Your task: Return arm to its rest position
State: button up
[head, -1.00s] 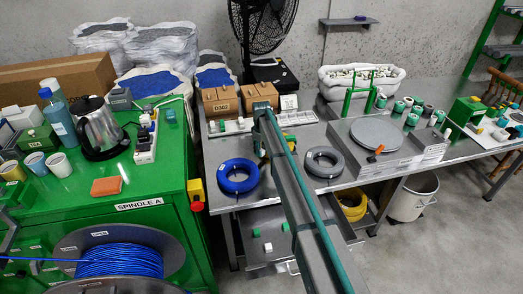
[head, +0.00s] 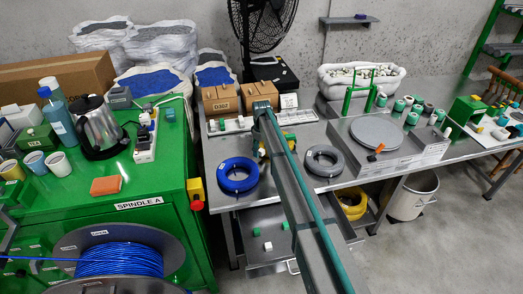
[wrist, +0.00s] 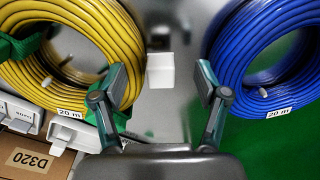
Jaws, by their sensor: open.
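My gripper (wrist: 161,82) is open in the wrist view, with its two fingers apart and nothing held between them. A small white block (wrist: 160,70) shows beyond the gap on the grey table. A blue cable coil (wrist: 268,65) with a "20 m" tag lies to the right of the fingers. A yellow cable coil (wrist: 75,50), also tagged "20 m", lies to the left. In the head view the blue coil (head: 238,175) lies on the metal table, left of my arm. My arm hides the gripper there.
A grey coil (head: 323,161) lies right of my arm. A green cabinet (head: 120,185) with a kettle (head: 100,130) and a blue cable spool (head: 120,262) stands at left. Cardboard boxes (head: 221,100) and a black fan (head: 265,25) stand behind. A round plate (head: 377,132) sits at right.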

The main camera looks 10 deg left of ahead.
jog(key=shift+r+p, duration=1.4)
jog(key=shift+r, duration=2.15)
